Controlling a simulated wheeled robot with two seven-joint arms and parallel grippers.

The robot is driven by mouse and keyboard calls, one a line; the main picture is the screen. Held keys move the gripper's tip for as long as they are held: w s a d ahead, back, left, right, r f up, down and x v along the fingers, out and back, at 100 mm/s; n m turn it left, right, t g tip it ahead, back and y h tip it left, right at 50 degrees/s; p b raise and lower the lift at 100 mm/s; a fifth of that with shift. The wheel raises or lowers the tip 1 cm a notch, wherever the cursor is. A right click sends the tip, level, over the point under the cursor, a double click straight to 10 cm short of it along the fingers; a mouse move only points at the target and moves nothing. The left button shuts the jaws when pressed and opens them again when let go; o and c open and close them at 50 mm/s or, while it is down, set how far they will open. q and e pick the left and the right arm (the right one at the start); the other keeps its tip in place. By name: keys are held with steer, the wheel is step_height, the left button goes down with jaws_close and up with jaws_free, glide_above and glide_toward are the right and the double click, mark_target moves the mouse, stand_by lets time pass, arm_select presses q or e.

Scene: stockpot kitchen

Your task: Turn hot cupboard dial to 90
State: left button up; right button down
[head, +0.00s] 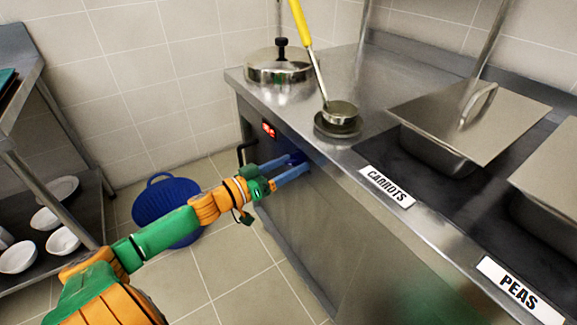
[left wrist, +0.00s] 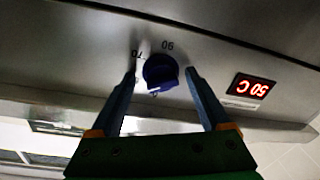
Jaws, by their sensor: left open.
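The hot cupboard (head: 320,215) is a steel counter unit with a dark front. Its dial is a blue knob (left wrist: 161,72) on the front panel, and it also shows in the head view (head: 297,158), partly hidden by my fingers. Marks 90 and 70 are printed near the knob, upside down in the left wrist view. A red display (left wrist: 251,88) reads 50 C, and it also shows in the head view (head: 268,130). My left gripper (left wrist: 163,80) is open, with its blue fingers on either side of the knob. Whether they touch it is unclear. My right gripper is not visible.
A lidded pot (head: 279,68) and a yellow-handled ladle (head: 340,112) are on the counter, beside lidded pans (head: 470,115) with CARROTS and PEAS labels. A blue basket (head: 165,205) sits on the floor. A shelf with white bowls (head: 62,241) stands at left.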

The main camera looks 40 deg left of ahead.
arm_select(q)
jaws_close()
steer(key=m, duration=0.8)
steer(key=m+h+b, duration=0.1)
steer(key=m, duration=0.7)
steer(key=m+h, duration=0.1)
steer(key=m, duration=0.8)
steer(key=shift+w+a+f, duration=0.1)
steer(key=shift+a+f, duration=0.05)
steer(key=shift+a, duration=0.1)
stand_by(0.3)
